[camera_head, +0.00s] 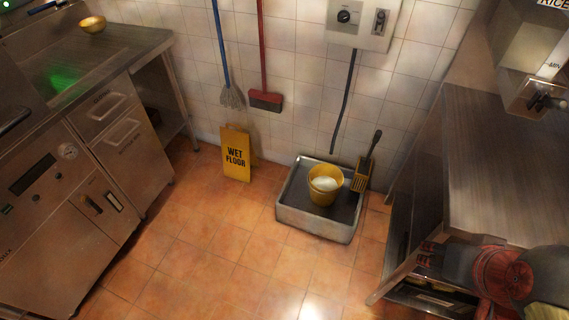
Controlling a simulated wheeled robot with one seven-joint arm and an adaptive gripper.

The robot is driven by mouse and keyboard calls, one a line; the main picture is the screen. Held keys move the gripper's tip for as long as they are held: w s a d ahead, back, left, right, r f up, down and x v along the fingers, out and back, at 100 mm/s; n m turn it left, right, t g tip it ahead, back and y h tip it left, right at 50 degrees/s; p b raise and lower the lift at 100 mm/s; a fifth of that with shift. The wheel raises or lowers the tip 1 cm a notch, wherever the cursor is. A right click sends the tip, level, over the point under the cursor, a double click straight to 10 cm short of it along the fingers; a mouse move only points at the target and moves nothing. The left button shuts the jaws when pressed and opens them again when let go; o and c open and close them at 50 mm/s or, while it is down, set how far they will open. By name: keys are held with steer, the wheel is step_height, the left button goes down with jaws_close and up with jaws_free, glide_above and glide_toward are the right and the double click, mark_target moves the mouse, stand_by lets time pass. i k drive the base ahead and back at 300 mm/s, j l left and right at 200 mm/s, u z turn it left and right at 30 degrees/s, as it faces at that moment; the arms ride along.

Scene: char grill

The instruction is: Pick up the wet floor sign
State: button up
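The yellow wet floor sign (236,155) stands upright on the tiled floor close to the back wall, left of centre. Its front face with black "WET FLOOR" lettering is turned towards me, and nothing is in front of it. My arm shows at the lower right as red and dark rounded parts. A small dark reddish part at its left end looks like my gripper (427,255). It is far to the right of the sign and apart from it. Its fingers are too small and dark to tell whether they are open.
A grey floor basin (314,233) holding a yellow bucket (325,186) stands right of the sign. Steel counters flank both sides: left (143,44), right (490,165). The middle floor (215,250) is clear.

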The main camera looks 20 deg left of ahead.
mark_target(238, 154)
steer(key=u, duration=1.35)
